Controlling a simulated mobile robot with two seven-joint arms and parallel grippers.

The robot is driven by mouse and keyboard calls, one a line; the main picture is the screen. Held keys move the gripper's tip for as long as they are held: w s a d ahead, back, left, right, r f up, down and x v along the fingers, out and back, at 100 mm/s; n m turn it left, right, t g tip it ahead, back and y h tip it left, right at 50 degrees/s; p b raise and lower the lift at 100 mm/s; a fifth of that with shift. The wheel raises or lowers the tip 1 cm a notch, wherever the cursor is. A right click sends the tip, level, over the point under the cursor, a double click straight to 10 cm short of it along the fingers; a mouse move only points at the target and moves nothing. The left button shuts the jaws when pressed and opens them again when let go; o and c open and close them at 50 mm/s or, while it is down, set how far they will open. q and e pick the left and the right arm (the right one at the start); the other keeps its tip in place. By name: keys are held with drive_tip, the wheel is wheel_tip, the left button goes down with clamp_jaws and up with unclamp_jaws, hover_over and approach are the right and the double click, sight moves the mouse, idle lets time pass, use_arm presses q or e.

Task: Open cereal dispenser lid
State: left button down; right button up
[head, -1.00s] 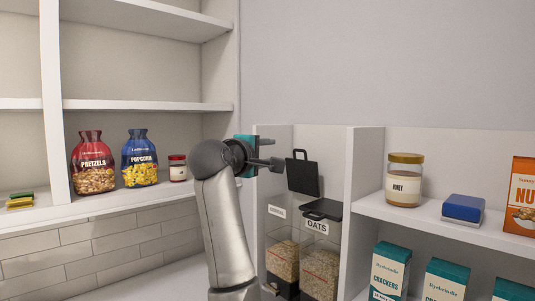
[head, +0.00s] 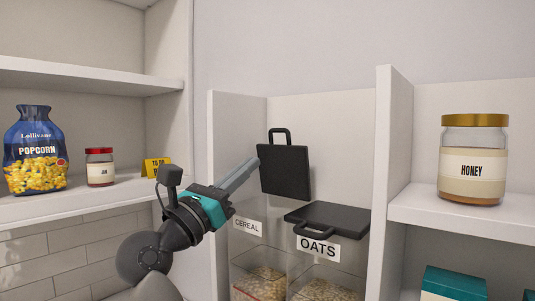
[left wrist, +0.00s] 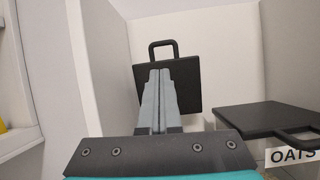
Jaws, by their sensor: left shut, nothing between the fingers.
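The cereal dispenser (head: 247,246) is a clear bin with a CEREAL label, partly filled. Its black lid (head: 284,172) with a loop handle stands upright at the back, swung open; the lid also shows in the left wrist view (left wrist: 185,75). The oats dispenser (head: 325,275) beside it has a black lid (head: 330,216) lying closed. My left gripper (head: 254,163) is shut and empty, its fingertips in front of the raised cereal lid's left edge. In the left wrist view its fingers (left wrist: 157,75) overlap the lid; I cannot tell if they touch it. My right gripper is not seen.
A white divider (head: 394,170) stands right of the oats dispenser, with a honey jar (head: 474,165) on the shelf beyond. A popcorn bag (head: 36,155) and a small red-capped jar (head: 99,168) stand on the left shelf. Space above the dispensers is clear.

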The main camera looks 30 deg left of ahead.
sight(260, 154)
use_arm(q)
drive_tip(key=x, duration=0.3)
drive_tip(key=p+x, duration=0.1)
drive_tip(key=x, duration=0.5)
drive_tip(key=shift+w+d+r+p, duration=0.15)
drive_tip(key=shift+d+r+p, duration=0.1)
drive_tip(key=shift+r+p, duration=0.15)
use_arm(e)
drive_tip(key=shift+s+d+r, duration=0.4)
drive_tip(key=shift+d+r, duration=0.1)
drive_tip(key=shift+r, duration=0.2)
use_arm(q)
drive_tip(key=shift+f, duration=0.1)
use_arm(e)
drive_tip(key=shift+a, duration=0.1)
